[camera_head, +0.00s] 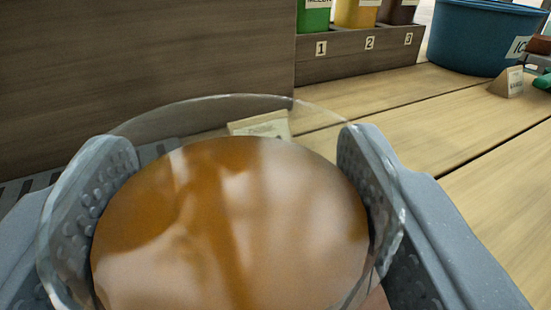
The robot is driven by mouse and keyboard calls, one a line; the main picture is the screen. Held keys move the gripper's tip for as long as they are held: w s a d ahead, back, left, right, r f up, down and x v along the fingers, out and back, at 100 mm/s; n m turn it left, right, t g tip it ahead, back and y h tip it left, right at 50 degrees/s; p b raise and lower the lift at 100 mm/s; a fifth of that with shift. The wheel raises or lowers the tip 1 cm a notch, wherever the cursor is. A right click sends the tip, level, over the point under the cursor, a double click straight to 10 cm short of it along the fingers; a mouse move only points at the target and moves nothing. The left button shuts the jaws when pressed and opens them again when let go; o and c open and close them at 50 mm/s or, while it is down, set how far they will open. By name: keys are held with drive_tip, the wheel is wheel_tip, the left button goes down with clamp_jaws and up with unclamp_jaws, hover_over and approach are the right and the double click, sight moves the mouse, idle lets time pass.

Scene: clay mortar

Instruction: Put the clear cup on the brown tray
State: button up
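The clear cup (240,108) fills the lower middle of the view, close to the camera. It holds an orange-brown liquid (235,225) with pale reflections on its surface. My gripper (235,195) has one grey dimpled finger on each side of the cup, and both press against its wall. The cup looks about upright; its bottom is out of view, so I cannot tell whether it is lifted. No brown tray can be made out for certain.
A dark wooden panel (140,70) stands at the left. A wooden rack (360,58) with numbered slots holds green, yellow and brown containers. A blue tub (470,38) and a small tent card (507,82) are at the right. The plank table (430,115) is clear between.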

sight(251, 212)
drive_tip(key=shift+w+d+f, duration=0.1)
drive_tip(key=shift+w, duration=0.55)
drive_tip(key=shift+f+b, duration=0.95)
drive_tip(key=shift+f, duration=0.75)
drive_tip(key=o, duration=1.7)
drive_tip(key=shift+s, duration=0.4)
drive_tip(key=s+d+p, duration=0.2)
drive_tip(key=s+p, duration=0.1)
drive_tip(key=s, duration=0.8)
